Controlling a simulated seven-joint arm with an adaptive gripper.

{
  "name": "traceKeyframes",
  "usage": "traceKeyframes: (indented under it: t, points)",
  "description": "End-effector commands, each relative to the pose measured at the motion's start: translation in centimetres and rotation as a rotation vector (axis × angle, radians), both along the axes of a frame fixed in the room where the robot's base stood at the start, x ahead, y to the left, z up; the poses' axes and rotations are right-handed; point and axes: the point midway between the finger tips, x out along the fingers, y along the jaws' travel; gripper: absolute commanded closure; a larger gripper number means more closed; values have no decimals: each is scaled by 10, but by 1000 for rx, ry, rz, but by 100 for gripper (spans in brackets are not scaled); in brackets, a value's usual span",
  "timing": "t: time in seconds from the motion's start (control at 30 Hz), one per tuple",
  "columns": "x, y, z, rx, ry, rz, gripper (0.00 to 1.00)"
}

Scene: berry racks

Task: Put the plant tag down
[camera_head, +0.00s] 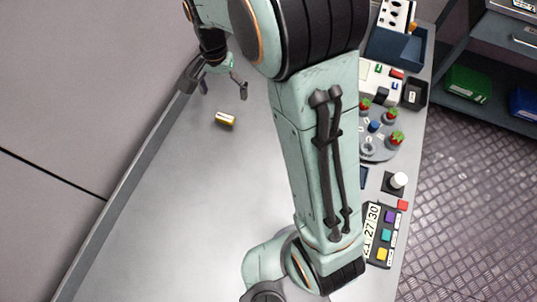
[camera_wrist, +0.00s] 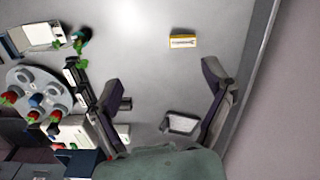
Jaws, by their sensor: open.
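A small yellow piece with a white face and a dark mark, which I take to be the plant tag (camera_head: 225,119), lies on the grey table. In the wrist view the tag (camera_wrist: 183,41) lies beyond the fingertips, apart from them. My gripper (camera_head: 224,90) is open and empty, with a clear gap between it and the tag. In the wrist view both fingers of my gripper (camera_wrist: 162,73) are spread wide, with nothing between them.
A grey round rack (camera_head: 376,146) with several red berries stands at the right, partly behind my arm. A panel with coloured buttons (camera_head: 384,236) and a blue tray (camera_head: 390,48) are also there. The table's left side is clear, ending at a raised edge (camera_head: 132,178).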

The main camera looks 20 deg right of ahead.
Motion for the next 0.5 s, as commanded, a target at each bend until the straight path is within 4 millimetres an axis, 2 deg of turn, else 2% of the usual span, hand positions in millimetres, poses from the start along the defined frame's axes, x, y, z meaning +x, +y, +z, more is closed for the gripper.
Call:
traceKeyframes:
  t: [0.03, 0.1, 0.2, 0.33, 0.4, 0.5]
  points:
    - [-26, -3, 22, 7, -9, 71, 19]
    - [-66, -7, 45, 17, -10, 190, 19]
    - [-123, -10, 64, 32, -13, 355, 19]
    - [-185, -10, 68, 48, -17, 535, 19]
    - [-208, -10, 66, 54, -19, 605, 19]
    - [-228, -10, 62, 62, -20, 671, 19]
